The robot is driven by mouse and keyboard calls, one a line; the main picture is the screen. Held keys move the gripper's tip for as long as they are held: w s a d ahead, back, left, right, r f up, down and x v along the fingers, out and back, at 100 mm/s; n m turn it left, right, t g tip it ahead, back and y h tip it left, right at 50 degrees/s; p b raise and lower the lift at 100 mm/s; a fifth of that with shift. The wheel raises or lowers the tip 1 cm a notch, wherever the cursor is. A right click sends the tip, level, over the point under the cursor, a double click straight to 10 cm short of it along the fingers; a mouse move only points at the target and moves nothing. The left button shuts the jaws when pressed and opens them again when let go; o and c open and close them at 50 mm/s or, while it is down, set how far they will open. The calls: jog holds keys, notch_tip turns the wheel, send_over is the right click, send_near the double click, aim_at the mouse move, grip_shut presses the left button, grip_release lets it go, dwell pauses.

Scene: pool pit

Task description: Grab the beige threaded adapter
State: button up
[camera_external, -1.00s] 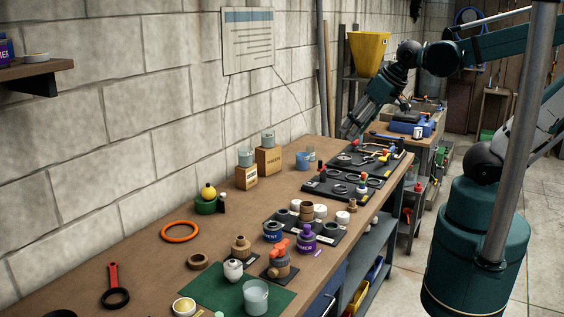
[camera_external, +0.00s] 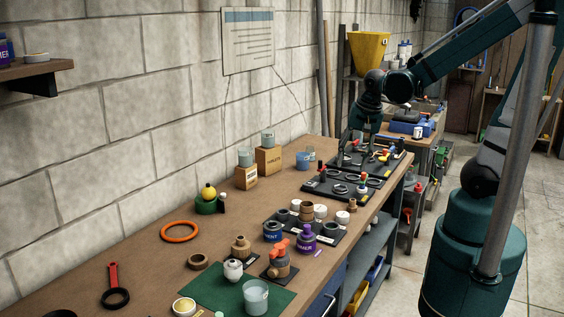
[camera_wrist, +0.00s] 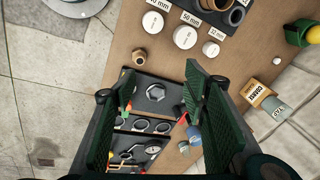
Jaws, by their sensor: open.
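A beige-brown stepped fitting (camera_external: 241,248), which looks like the threaded adapter, stands upright on the bench near the green mat. A smaller tan fitting (camera_external: 352,205) lies by the bench's front edge, between the black trays; it seems to be the tan piece in the wrist view (camera_wrist: 139,57). Threads are too small to tell on either. My gripper (camera_external: 354,150) points down over the far black trays, well beyond the stepped fitting. In the wrist view, my gripper's green ribbed fingers (camera_wrist: 158,90) are apart with nothing held between them.
A tray of rings (camera_external: 340,188) and another tool tray (camera_external: 375,153) lie below my gripper. Nearer stand pipe couplings (camera_external: 306,212), white caps, a purple primer can (camera_external: 306,240) and an orange-handled valve (camera_external: 279,262). An orange ring (camera_external: 180,231) lies by the wall, with bare bench around it.

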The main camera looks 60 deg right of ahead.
aim_at(358, 203)
jog(key=d+f+m+b, duration=0.1)
jog(key=f+m, duration=0.1)
jog(key=f, duration=0.1)
jog(key=d+f+m+g, duration=0.1)
jog(key=f+m, duration=0.1)
jog(key=f, duration=0.2)
jog(key=d+f+m+g+b, duration=0.1)
jog(key=d+f+m, duration=0.1)
jog(key=f+m, duration=0.1)
jog(key=shift+d+f+b, duration=0.1)
jog(key=shift+f+b, duration=0.1)
jog(key=shift+b, duration=0.1)
jog(key=shift+s+d+f+m+g, duration=0.2)
jog(key=shift+f+m+g, duration=0.1)
jog(key=shift+f+m, duration=0.3)
jog(key=shift+f, duration=0.1)
jog(key=shift+f+b, duration=0.4)
jog(key=shift+f, duration=0.85)
jog(key=shift+w+f, duration=0.1)
jog(key=shift+f, duration=0.05)
jog(key=shift+w+f+b, duration=0.15)
jog(key=shift+f+b, duration=0.4)
jog(key=shift+f, duration=1.85)
jog(key=c, duration=1)
